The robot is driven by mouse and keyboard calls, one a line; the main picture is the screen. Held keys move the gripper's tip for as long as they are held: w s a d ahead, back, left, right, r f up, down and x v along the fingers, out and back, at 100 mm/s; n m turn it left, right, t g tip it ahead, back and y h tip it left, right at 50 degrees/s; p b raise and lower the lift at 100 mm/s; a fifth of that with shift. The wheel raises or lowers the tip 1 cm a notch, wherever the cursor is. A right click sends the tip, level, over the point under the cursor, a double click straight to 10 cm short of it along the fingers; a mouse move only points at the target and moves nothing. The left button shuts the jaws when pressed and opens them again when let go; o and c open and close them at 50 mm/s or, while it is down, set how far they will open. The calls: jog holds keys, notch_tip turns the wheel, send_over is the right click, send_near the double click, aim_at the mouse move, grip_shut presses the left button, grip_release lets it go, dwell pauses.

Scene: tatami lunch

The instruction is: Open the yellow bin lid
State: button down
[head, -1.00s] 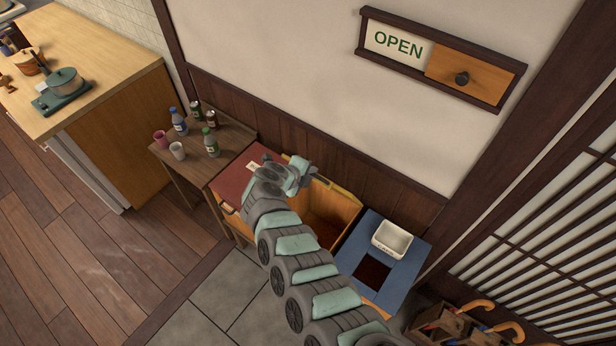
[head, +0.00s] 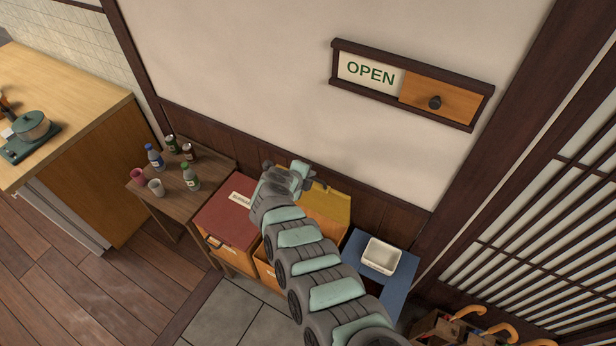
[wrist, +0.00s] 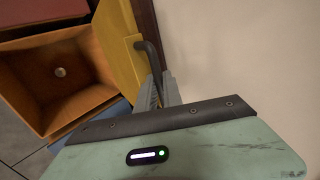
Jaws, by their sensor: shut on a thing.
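The yellow bin lid (head: 336,208) stands raised on its bin, tilted back close to the wall. In the wrist view the yellow lid (wrist: 121,45) is beside the open orange-brown bin (wrist: 62,82), whose inside shows empty but for a small pale spot. The lid's dark handle (wrist: 152,62) is at the tips of my gripper (wrist: 160,88). My gripper is shut on this handle. In the head view my gripper (head: 308,182) is at the lid's upper edge, and my arm hides much of the bin.
A red-lidded bin (head: 228,222) stands left and a blue-lidded bin (head: 395,285) right, with a white tray (head: 381,256) on the blue one. A small table (head: 205,200) holds bottles, cans and cups. The wall (head: 260,80) is close behind my gripper.

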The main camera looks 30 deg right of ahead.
jog(key=c, duration=1.5)
grip_release()
jog(key=shift+f, duration=0.1)
jog(key=shift+a, duration=0.1)
jog(key=shift+p+v, duration=2.55)
jog(key=shift+v, duration=2.9)
jog(key=shift+d, duration=0.2)
